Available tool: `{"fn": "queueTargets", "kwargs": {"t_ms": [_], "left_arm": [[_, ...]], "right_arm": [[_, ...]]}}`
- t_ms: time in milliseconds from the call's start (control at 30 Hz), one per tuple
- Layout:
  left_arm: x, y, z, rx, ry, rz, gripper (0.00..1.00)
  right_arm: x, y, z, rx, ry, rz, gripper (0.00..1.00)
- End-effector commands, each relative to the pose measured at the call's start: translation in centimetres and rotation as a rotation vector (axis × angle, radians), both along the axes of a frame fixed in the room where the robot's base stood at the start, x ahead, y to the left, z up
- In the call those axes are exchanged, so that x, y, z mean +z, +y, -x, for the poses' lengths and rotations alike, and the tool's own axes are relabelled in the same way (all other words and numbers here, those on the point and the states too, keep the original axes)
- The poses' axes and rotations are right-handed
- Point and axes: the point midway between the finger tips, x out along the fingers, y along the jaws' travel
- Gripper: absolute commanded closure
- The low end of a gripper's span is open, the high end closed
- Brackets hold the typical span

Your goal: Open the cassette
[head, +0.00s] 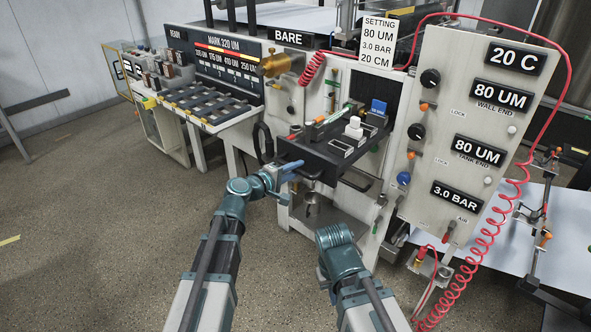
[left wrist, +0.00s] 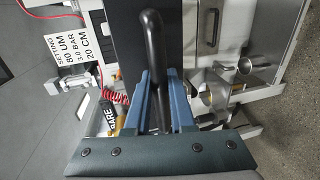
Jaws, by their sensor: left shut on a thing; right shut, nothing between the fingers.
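The cassette (head: 316,154) is a black box projecting from the front of the machine, with small blocks and fittings on top. My left gripper (head: 291,170) is at its front left. In the left wrist view, the blue fingers (left wrist: 159,100) are shut on a black bar handle (left wrist: 151,35), with a dark panel behind it.
A control panel (head: 462,135) with gauges, knobs and a coiled red hose (head: 489,240) stands to the right. A rack (head: 205,98) stands at the left. A metal cup (head: 312,203) is below the cassette. The floor (head: 100,230) at the left is clear.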

Motion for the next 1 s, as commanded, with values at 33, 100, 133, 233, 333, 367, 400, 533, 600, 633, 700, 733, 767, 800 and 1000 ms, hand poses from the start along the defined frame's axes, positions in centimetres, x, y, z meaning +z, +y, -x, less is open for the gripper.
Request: {"fn": "queueTargets", "kwargs": {"t_ms": [33, 100, 133, 233, 333, 367, 400, 533, 600, 633, 700, 733, 767, 800, 1000], "left_arm": [[-0.1, -0.1, 0.1, -0.003, 0.001, -0.002, 1.00], [-0.1, -0.1, 0.1, -0.003, 0.001, -0.002, 1.00], [-0.1, -0.1, 0.1, -0.003, 0.001, -0.002, 1.00], [-0.1, 0.0, 0.1, -0.002, 0.001, -0.002, 1.00], [-0.1, 0.0, 0.1, -0.002, 0.001, -0.002, 0.65], [-0.1, 0.0, 0.1, -0.002, 0.001, -0.002, 0.60], [-0.1, 0.0, 0.1, -0.002, 0.001, -0.002, 0.53], [0.0, 0.0, 0.1, -0.001, 0.001, 0.000, 0.48], [0.0, 0.0, 0.0, -0.001, 0.001, 0.000, 0.48], [0.0, 0.0, 0.0, -0.001, 0.001, 0.000, 0.48], [0.0, 0.0, 0.1, 0.000, 0.001, -0.001, 0.48], [0.0, 0.1, 0.1, 0.000, 0.000, 0.000, 0.48], [0.1, 0.1, 0.3, 0.000, 0.000, 0.000, 0.48], [0.2, 0.3, 0.5, 0.001, 0.000, 0.000, 0.48], [1.0, 2.3, 3.4, 0.003, 0.001, 0.000, 0.48]], "right_arm": [[0.0, 0.0, 0.0, 0.000, 0.000, 0.000, 1.00], [0.0, 0.0, 0.0, 0.000, 0.000, 0.000, 1.00], [0.0, 0.0, 0.0, 0.000, 0.000, 0.000, 1.00], [0.0, 0.0, 0.0, 0.000, 0.000, 0.000, 1.00], [0.0, 0.0, 0.0, 0.000, 0.000, 0.000, 1.00], [0.0, 0.0, 0.0, 0.000, 0.000, 0.000, 1.00], [0.0, 0.0, 0.0, 0.000, 0.000, 0.000, 1.00], [0.0, 0.0, 0.0, 0.000, 0.000, 0.000, 1.00], [0.0, 0.0, 0.0, 0.000, 0.000, 0.000, 1.00], [0.0, 0.0, 0.0, 0.000, 0.000, 0.000, 1.00], [0.0, 0.0, 0.0, 0.000, 0.000, 0.000, 1.00], [0.0, 0.0, 0.0, 0.000, 0.000, 0.000, 1.00], [0.1, 0.0, 0.0, 0.000, 0.000, 0.000, 1.00], [0.2, 0.0, 0.0, 0.000, 0.000, 0.000, 1.00], [1.0, 0.0, 0.0, 0.000, 0.000, 0.000, 1.00]]}}
